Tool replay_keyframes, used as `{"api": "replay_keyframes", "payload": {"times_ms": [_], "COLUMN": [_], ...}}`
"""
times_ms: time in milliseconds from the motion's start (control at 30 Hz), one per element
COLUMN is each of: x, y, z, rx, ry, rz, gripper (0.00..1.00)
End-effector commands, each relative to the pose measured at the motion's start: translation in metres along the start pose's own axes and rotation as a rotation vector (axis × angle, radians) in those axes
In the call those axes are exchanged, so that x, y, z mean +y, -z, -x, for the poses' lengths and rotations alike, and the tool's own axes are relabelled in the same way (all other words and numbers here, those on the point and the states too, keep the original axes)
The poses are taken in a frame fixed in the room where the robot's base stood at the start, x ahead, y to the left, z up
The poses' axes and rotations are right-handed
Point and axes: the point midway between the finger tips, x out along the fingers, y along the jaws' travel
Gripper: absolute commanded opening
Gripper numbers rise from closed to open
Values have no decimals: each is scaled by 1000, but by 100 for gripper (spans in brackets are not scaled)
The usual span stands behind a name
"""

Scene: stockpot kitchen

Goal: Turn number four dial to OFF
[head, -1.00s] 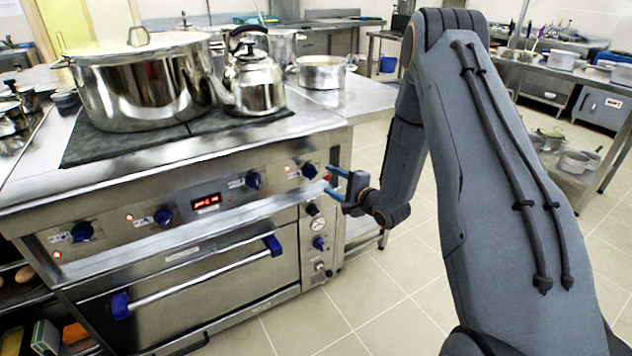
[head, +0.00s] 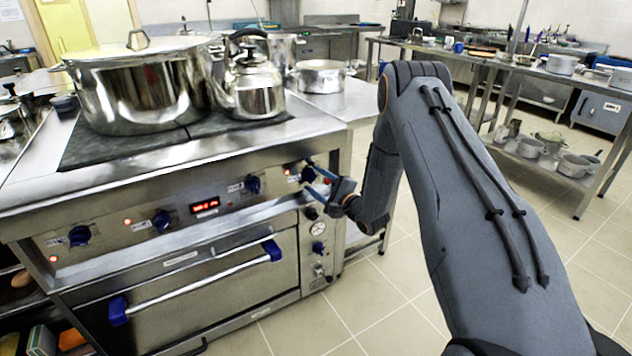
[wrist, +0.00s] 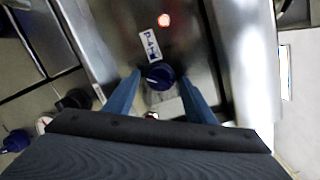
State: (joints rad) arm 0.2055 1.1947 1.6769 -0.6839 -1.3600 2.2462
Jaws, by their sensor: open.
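The number four dial (head: 307,174) is the rightmost blue knob on the stove's front panel. In the wrist view the dial (wrist: 160,77) shows between my two blue fingers, with a "P-4" label (wrist: 151,46) and a lit red lamp (wrist: 164,20) beside it. A pale pointer mark shows on the knob, but its exact setting is too small to read. My gripper (head: 312,176) is open, one finger on each side of the dial. I cannot tell whether the fingers touch it. In the head view the fingers partly cover the dial.
Other blue dials (head: 253,185) and a red digital display (head: 205,206) sit left along the panel. The oven handle (head: 205,280) juts out below. A large stockpot (head: 140,95) and a kettle (head: 254,90) stand on top. Floor to the right is clear.

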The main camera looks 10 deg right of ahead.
Motion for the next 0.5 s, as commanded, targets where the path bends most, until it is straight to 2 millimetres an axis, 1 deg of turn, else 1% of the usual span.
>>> {"api": "replay_keyframes", "payload": {"times_ms": [233, 467, 500], "x": [0, 0, 0], "y": [0, 0, 0], "z": [-1, -1, -1], "rx": [1, 1, 1], "ry": [0, 0, 0], "rz": [0, 0, 0], "gripper": [50, 11, 10]}}
